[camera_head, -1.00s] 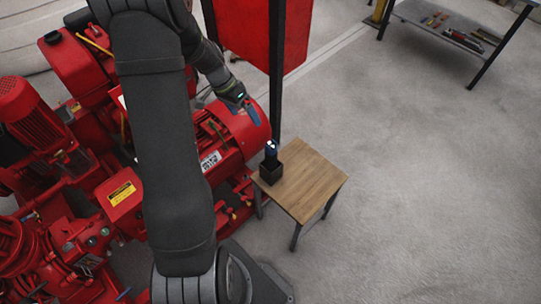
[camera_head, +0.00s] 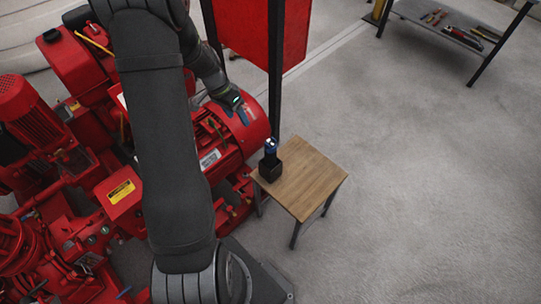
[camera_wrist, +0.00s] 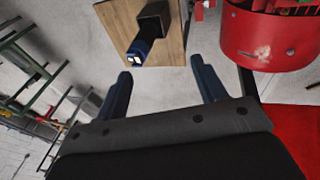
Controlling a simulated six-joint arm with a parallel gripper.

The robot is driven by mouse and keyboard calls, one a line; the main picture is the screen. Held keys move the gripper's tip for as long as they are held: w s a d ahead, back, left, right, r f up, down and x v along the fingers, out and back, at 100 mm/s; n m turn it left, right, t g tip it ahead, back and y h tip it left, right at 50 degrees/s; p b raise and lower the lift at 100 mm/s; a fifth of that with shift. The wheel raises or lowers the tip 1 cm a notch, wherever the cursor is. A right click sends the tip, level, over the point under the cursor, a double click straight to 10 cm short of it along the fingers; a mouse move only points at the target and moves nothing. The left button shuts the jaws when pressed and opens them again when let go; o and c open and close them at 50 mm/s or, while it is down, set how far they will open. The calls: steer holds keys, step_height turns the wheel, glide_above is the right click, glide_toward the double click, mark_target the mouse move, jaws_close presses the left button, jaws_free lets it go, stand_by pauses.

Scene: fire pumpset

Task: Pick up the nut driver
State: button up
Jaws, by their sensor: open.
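A small dark thing with a blue and white top, probably the nut driver (camera_head: 270,147), stands upright in a black square holder (camera_head: 270,166). The holder is on the left part of a small wooden table (camera_head: 311,183). In the wrist view the blue top of the driver (camera_wrist: 138,52) and the black holder (camera_wrist: 154,20) show ahead of the fingers. My gripper (camera_head: 243,116) is above and to the left of the driver in the head view. Its two blue fingers (camera_wrist: 160,82) are apart with nothing between them. It is not touching the driver.
The red pump set (camera_head: 238,135) fills the left, close by my gripper. A red cabinet with a dark post (camera_head: 276,95) stands just behind the table. A shelf with tools (camera_head: 455,32) is at the upper right. The floor to the right is clear.

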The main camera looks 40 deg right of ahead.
steer(key=w+a+f+t, duration=0.3)
steer(key=w+a+f, duration=0.15)
steer(key=f, duration=0.25)
steer(key=w+a+f+t, duration=0.3)
steer(key=w+a+f, duration=0.1)
steer(key=w+f, duration=0.25)
steer(key=g+h, duration=0.3)
steer(key=h, duration=1.3)
glide_toward(268, 152)
steer(key=shift+m, duration=0.3)
steer(key=d, duration=0.8)
steer(key=shift+d, duration=0.25)
steer(key=shift+w+d+f, duration=0.1)
steer(key=shift+w+d, duration=0.1)
steer(key=shift+d, duration=1.15)
steer(key=shift+w+d+f, duration=0.1)
steer(key=shift+w+d, duration=0.1)
steer(key=shift+d, duration=1.1)
steer(key=shift+c, duration=0.4)
